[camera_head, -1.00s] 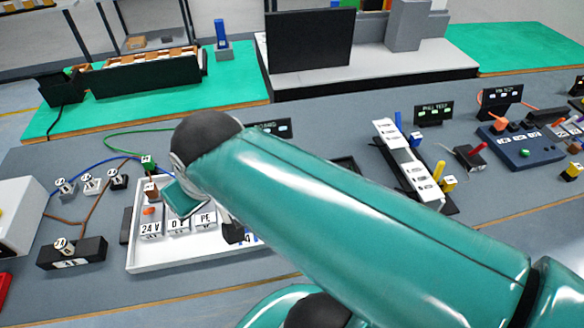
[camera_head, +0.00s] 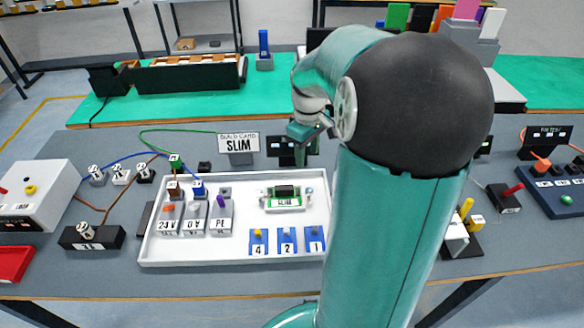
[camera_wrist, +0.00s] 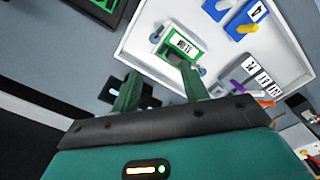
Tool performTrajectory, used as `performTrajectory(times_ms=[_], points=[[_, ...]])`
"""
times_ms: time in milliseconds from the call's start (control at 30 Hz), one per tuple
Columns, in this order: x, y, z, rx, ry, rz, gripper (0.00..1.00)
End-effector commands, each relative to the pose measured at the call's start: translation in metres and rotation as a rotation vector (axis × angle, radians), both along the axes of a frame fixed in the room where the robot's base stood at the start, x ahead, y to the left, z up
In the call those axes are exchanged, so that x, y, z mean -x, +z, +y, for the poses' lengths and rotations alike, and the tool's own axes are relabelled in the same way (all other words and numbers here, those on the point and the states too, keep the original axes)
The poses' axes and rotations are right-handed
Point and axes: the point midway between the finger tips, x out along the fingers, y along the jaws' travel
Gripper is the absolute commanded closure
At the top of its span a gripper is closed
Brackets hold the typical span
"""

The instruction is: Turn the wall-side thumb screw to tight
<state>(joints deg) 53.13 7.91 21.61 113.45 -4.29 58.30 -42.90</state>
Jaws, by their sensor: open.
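The green-edged module labelled SLIM (camera_head: 285,203) lies on the white tray (camera_head: 150,252). In the wrist view the module (camera_wrist: 183,45) is just beyond my fingertips. Small grey round parts that look like thumb screws show at its ends in the wrist view, one at upper left (camera_wrist: 154,38) and one at lower right (camera_wrist: 203,70). I cannot tell which is the wall-side one or how they are turned. My gripper (camera_wrist: 160,72) is open with nothing between its green fingers. In the head view my gripper (camera_head: 300,150) is behind the module, above the bench.
Terminal blocks marked 24V, 0V and PE (camera_head: 194,217) stand in the tray's left part. Blue numbered pieces (camera_head: 286,240) lie in front of the module. A SLIM card (camera_head: 238,148) stands behind the tray. Blue, brown and green wires run at left.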

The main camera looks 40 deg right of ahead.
Motion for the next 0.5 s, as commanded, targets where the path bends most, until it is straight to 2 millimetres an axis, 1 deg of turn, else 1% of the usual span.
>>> performTrajectory(times_ms=[33,100,267,367,500], points=[[0.001,-0.005,-0.008,-0.011,0.000,0.005,0.56],[0.001,-0.008,-0.014,-0.019,0.005,0.007,0.56],[0.002,-0.020,-0.016,-0.022,0.009,0.010,0.56],[0.003,-0.034,-0.017,-0.022,0.010,0.010,0.56],[0.004,-0.062,-0.017,-0.024,0.009,0.011,0.56]])
